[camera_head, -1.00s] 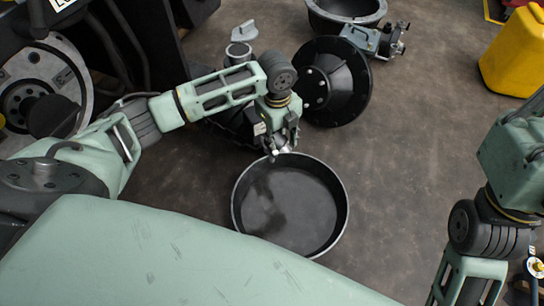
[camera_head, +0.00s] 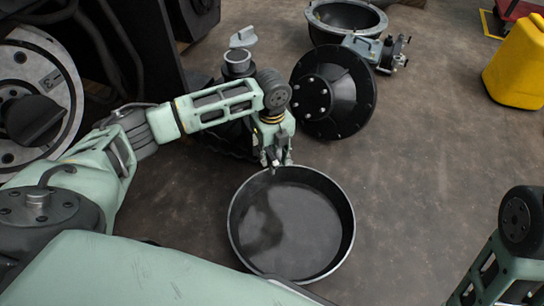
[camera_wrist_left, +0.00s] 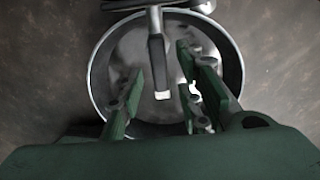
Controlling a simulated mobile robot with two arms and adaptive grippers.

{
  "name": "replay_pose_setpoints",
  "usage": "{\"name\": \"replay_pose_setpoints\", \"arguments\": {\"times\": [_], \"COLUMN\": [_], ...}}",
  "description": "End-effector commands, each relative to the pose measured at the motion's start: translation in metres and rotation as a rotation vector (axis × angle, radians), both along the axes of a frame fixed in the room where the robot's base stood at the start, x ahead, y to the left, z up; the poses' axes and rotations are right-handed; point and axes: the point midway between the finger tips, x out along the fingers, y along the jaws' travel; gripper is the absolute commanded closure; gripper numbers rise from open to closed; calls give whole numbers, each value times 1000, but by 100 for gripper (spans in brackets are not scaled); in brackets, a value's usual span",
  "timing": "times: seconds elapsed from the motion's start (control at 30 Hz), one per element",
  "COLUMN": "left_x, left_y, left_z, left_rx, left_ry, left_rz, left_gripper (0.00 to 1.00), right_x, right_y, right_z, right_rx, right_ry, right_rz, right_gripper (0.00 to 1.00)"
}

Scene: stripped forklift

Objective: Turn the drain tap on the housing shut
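My left gripper (camera_head: 276,162) points down over the far rim of the round black drain pan (camera_head: 290,225). In the left wrist view, its fingers (camera_wrist_left: 165,92) are apart, with a dark, narrow lever-like part (camera_wrist_left: 157,55) between them, probably the tap. I cannot tell whether a finger touches it. A grey crosspiece (camera_wrist_left: 150,5) lies above that part at the top edge. The housing is mostly hidden behind my left arm; a grey neck (camera_head: 238,62) shows above the arm. My right arm is at the lower right edge; its gripper is out of view.
A black bolted flange (camera_head: 335,90) lies right of my left wrist. Behind it are a black bowl (camera_head: 345,20) and a grey fitting (camera_head: 380,50). A yellow can (camera_head: 515,65) stands at the far right. The floor right of the pan is clear.

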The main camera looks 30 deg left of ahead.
Motion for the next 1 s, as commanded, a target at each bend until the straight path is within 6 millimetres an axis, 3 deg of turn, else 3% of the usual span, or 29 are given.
{"name": "replay_pose_setpoints", "arguments": {"times": [0.23,0.63,1.0], "left_x": [0,0,0], "left_y": [0,0,-1], "left_z": [-1,0,2], "left_rx": [0,0,0], "left_ry": [0,0,1], "left_rz": [0,0,17], "left_gripper": [67,100,100], "right_x": [0,0,-2], "right_y": [0,0,-1], "right_z": [1,1,6], "right_rx": [-1,-1,3], "right_ry": [-1,-1,-6], "right_rz": [0,0,2], "right_gripper": [100,100,100]}}
